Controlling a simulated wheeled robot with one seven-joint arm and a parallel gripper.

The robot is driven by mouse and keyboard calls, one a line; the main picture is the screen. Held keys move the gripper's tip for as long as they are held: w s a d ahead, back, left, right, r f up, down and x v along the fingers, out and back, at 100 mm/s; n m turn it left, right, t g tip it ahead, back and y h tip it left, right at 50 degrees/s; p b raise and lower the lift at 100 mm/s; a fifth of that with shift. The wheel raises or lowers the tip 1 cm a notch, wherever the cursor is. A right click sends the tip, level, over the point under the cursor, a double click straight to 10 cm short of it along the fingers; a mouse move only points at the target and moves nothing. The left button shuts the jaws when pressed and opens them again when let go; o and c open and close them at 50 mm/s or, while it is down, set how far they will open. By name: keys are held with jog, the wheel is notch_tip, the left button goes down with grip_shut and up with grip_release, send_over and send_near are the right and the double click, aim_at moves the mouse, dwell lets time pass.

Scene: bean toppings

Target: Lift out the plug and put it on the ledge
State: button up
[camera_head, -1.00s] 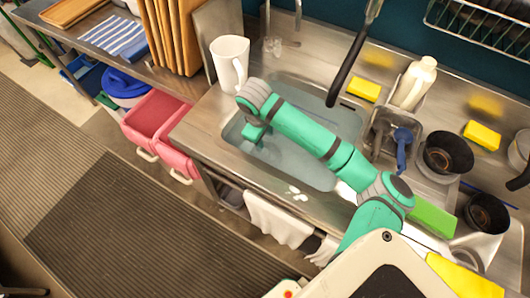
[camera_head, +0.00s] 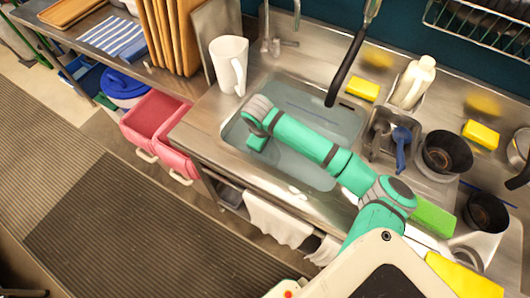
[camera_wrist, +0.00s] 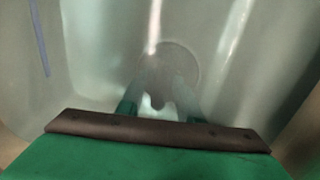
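The sink basin (camera_head: 318,178) holds cloudy, pale water. My gripper (camera_head: 257,143) points down into the left part of the basin in the head view, and its tips are hidden there. In the wrist view, the two green fingers of my gripper (camera_wrist: 160,100) stand apart at their bases and fade into a blurred grey shape under the water. A faint round outline (camera_wrist: 190,58), which could be the plug or the drain, lies just beyond the fingers. I cannot tell whether the fingers touch it. The ledge (camera_head: 215,158) is the steel rim around the basin.
A white pitcher (camera_head: 229,62) stands at the back left rim, beside the tap (camera_head: 272,42). A yellow sponge (camera_head: 362,90), a bottle (camera_head: 412,82) and a caddy with a blue brush (camera_head: 401,142) stand behind and right. The front left rim is clear.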

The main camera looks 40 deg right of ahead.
grip_shut()
notch_tip(320, 180, up, 18)
dwell(1.2)
jog(key=shift+r, duration=0.15)
notch_tip(320, 180, up, 8)
jog(key=shift+r, duration=0.2)
dwell(0.6)
jog(key=shift+s, duration=0.1)
